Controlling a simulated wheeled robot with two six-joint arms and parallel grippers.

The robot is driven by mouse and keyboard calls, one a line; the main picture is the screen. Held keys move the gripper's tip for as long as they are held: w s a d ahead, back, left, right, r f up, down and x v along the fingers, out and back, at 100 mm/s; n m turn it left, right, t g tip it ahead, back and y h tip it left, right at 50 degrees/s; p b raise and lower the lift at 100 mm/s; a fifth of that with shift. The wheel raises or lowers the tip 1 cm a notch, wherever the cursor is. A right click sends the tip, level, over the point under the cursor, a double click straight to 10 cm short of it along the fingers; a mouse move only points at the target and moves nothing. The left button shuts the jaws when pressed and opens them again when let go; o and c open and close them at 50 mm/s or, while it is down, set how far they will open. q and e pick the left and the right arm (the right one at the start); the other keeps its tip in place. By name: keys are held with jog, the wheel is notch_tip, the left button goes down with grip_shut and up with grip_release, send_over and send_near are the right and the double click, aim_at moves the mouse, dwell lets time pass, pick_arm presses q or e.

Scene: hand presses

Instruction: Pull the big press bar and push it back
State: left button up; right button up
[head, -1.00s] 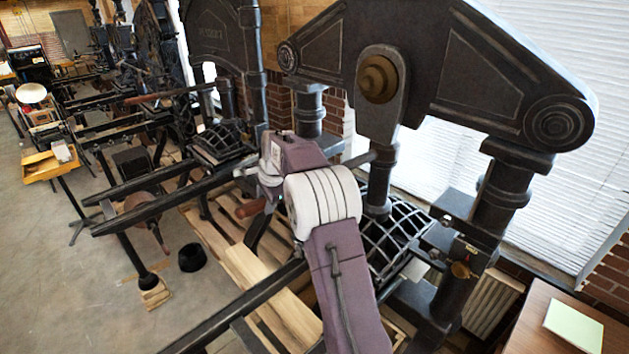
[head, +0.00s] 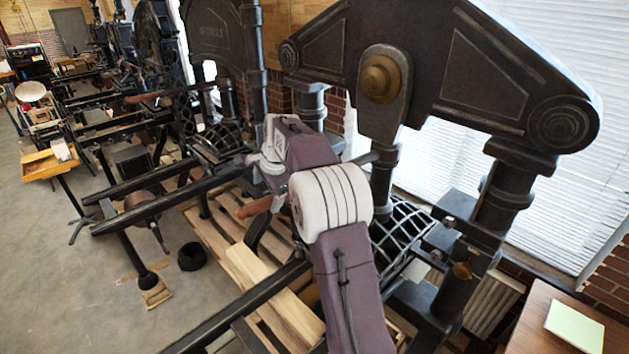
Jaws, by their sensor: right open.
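The big press (head: 480,75) stands large at the right, a black frame with a brass boss. Its bar shows as a short dark length (head: 361,158) right of my right arm and as a brown wooden grip (head: 255,207) left of it. My arm hides the stretch between. My right gripper (head: 268,172) is open, just above and beside the wooden grip, with its fingers partly hidden by my wrist. I cannot tell whether it touches the bar. My left gripper is out of view.
Black rails (head: 235,308) reach out to the lower left above pale wooden planks (head: 275,290). More black presses (head: 170,75) line the wall to the far left. A wooden table with a pale paper sheet (head: 575,326) is at the lower right. Open floor (head: 75,275) lies left.

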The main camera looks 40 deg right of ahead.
jog(key=v, duration=0.4)
jog(key=shift+s+r, duration=0.15)
jog(key=shift+r, duration=0.15)
jog(key=shift+f, duration=0.1)
